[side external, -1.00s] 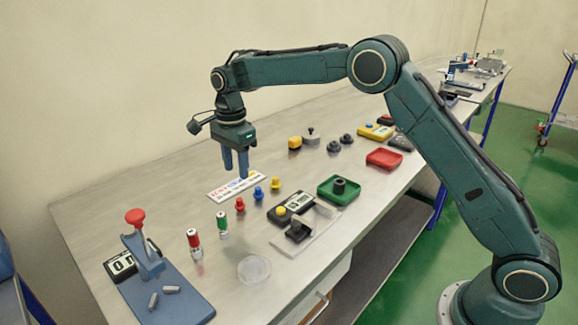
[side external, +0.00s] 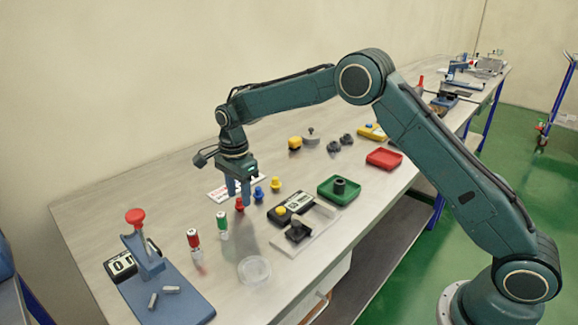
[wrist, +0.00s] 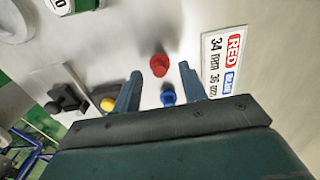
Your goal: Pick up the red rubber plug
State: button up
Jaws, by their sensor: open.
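The red rubber plug (side external: 240,205) stands on the table at the left end of a short row of small plugs. My gripper (side external: 238,198) is open, pointing down, with its fingers low by the red plug. In the wrist view the red plug (wrist: 159,65) lies ahead of the gap between my open fingertips (wrist: 161,74). A blue plug (wrist: 168,97) sits nearer, between the fingers in that view. Nothing is held. Whether the fingers touch the red plug cannot be told.
A yellow plug (side external: 275,183) stands right of the blue plug (side external: 258,193). A printed label card (wrist: 226,68) lies beside the plugs. Red and green capped vials (side external: 194,240) stand nearer the front left. A green tray (side external: 326,190) and a clear round dish (side external: 254,272) are nearby.

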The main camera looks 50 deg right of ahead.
aim_at(240, 205)
jog(key=shift+f, duration=1.3)
jog(key=c, duration=0.8)
